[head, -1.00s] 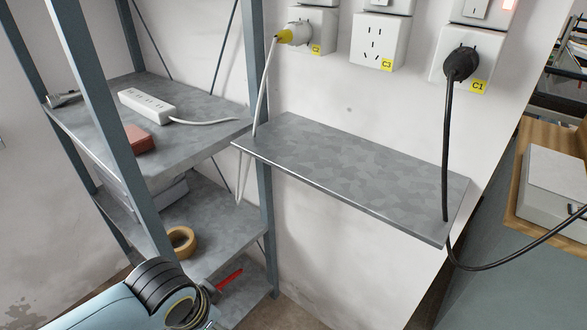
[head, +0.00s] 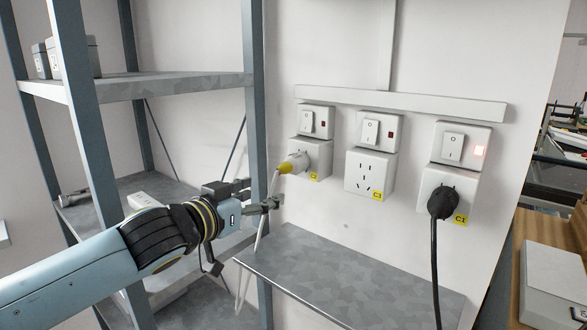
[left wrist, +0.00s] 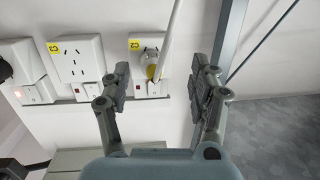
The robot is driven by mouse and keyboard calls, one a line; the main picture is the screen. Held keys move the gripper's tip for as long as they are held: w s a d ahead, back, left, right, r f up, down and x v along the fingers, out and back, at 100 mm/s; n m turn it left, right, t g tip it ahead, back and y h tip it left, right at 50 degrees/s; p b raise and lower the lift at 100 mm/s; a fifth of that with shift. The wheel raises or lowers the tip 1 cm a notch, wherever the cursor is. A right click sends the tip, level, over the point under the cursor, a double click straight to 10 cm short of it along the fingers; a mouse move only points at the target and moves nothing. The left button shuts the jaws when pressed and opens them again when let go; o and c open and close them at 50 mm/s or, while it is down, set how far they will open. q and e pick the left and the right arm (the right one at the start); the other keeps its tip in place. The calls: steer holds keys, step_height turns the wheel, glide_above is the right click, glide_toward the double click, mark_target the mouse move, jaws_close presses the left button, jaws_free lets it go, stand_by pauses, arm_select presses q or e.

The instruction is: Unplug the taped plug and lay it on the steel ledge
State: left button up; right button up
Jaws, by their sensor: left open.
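The plug with yellow tape (head: 293,164) sits in the lower socket of the box labelled C2 (head: 311,152). Its white cable (head: 266,215) hangs down past the ledge. The plug also shows in the left wrist view (left wrist: 153,72), where the picture is upside down. My left gripper (head: 260,194) is open and empty, just left of and below the plug. In the left wrist view, its fingers (left wrist: 160,72) stand apart on either side of the plug and cable, with no visible grip. The steel ledge (head: 345,277) is bare below the sockets. My right gripper is out of view.
Socket C3 (head: 370,172) is empty. A black plug (head: 442,202) sits in socket C1, whose switch light glows. A shelf rack post (head: 256,115) stands close behind my left gripper. A white power strip (head: 143,200) lies on the rack.

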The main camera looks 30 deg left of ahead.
mark_target(294, 165)
arm_select(q)
steer(key=shift+w+a+r+m+t+h, duration=0.1)
steer(key=shift+w+r+m+t+h, duration=0.3)
steer(key=shift+w+r+t+h, duration=0.5)
steer(key=shift+w+r+h, duration=0.15)
steer(key=shift+r+h, duration=0.15)
steer(key=shift+r, duration=0.3)
steer(key=shift+w, duration=0.8)
steer(key=w+b, duration=0.4)
steer(key=b, duration=0.1)
steer(key=w+b, duration=0.2)
steer(key=b, duration=0.1)
steer(key=shift+w+d+f, duration=0.15)
steer(key=shift+w+d, duration=0.05)
steer(key=shift+d, duration=0.2)
steer(key=shift+w, duration=0.45)
